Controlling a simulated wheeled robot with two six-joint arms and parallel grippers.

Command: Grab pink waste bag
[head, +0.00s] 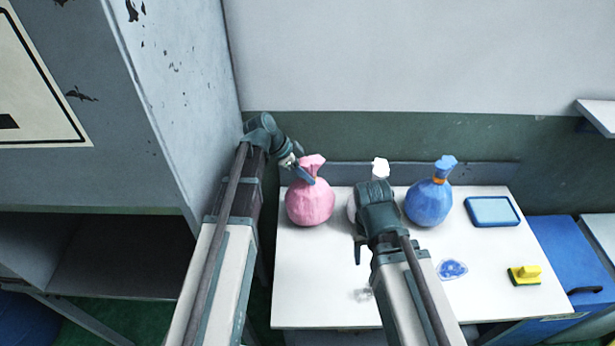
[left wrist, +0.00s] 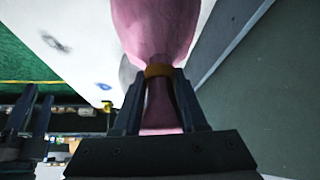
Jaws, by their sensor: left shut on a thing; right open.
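The pink waste bag (head: 311,203) is a round, tied bag at the left end of the white table. My left gripper (head: 302,172) is shut on its gathered neck, just under the flared top. In the left wrist view the pink bag (left wrist: 155,25) fills the top middle, and the left gripper's fingers (left wrist: 157,105) stand on both sides of its neck by an orange tie. I cannot tell whether the bag touches the table. My right gripper (head: 359,250) is open over the table, in front of a white bag (head: 380,168), which it partly hides.
A blue bag (head: 429,203) stands right of the white bag. A blue-rimmed tray (head: 492,211), a yellow sponge (head: 524,274) and a blue stain (head: 452,268) are on the white table (head: 315,290). A grey cabinet (head: 165,90) is close on the left. A wall is behind.

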